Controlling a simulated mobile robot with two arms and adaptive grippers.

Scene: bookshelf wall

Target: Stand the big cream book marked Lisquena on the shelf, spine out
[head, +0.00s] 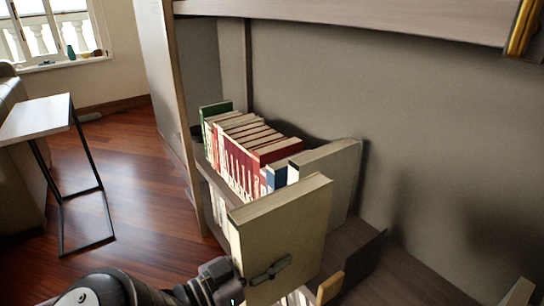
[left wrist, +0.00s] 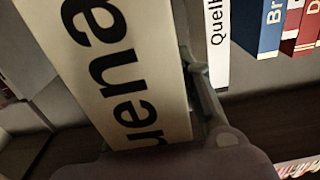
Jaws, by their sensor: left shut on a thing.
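The big cream book (head: 283,232) is upright and slightly turned at the front of the shelf (head: 400,285). In the left wrist view its spine (left wrist: 115,70) faces the camera and shows the letters "uena". My left gripper (head: 256,274) is shut on the book low down, with one finger flat on its cover. A finger also shows beside the spine in the left wrist view. Whether the book's bottom edge touches the shelf is hidden. My right gripper is not in view.
A row of red books (head: 245,150) stands behind, with a green book (head: 215,109) at its far end. A blue book (head: 276,174) and a large white book (head: 333,165) stand nearer. A dark thin panel (head: 368,262) stands at the right. Bare shelf lies beyond it.

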